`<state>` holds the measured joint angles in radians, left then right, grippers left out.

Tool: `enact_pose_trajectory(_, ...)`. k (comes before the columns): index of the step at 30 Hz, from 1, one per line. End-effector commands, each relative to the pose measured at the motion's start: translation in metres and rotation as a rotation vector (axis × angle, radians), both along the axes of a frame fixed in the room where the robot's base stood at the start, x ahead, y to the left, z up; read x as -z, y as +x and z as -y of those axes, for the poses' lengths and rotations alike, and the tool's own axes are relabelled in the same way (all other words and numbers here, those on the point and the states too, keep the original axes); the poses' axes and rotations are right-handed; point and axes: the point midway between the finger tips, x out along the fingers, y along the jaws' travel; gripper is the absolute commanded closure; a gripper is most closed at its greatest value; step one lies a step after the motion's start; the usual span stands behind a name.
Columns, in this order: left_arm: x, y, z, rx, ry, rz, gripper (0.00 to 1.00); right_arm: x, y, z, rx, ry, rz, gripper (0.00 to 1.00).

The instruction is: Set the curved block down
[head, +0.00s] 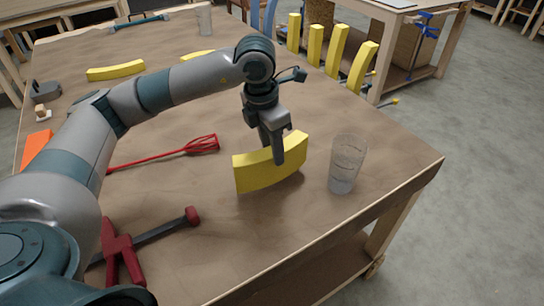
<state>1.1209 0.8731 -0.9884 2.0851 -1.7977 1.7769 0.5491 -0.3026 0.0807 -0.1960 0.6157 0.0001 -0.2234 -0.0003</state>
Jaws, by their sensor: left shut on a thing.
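Another yellow curved block (115,71) lies flat at the far left of the wooden table (330,236). My right gripper is not in view.
A clear glass (346,165) stands just right of the held block. A red whisk (170,153) and a red clamp (140,243) lie to the left. Several yellow curved pieces (332,52) stand upright beyond the table's far edge. The table front is bare.

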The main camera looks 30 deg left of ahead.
Motion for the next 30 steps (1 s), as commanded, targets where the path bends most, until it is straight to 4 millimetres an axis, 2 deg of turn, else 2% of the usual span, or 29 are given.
enact_pose_trajectory(3,-0.001,0.000,0.000,0.000,-0.001,0.002,1.00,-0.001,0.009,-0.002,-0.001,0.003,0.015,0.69)
enact_pose_trajectory(7,0.003,0.000,0.000,0.000,0.000,0.000,1.00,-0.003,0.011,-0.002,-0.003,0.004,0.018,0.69)
enact_pose_trajectory(17,0.035,0.000,0.000,0.000,0.000,0.002,1.00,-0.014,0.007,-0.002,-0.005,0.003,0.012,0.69)
enact_pose_trajectory(29,0.040,0.000,0.000,0.001,-0.001,0.003,1.00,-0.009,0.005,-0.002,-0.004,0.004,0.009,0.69)
enact_pose_trajectory(30,0.040,0.000,0.000,0.001,0.000,0.001,0.65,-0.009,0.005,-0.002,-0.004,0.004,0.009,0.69)
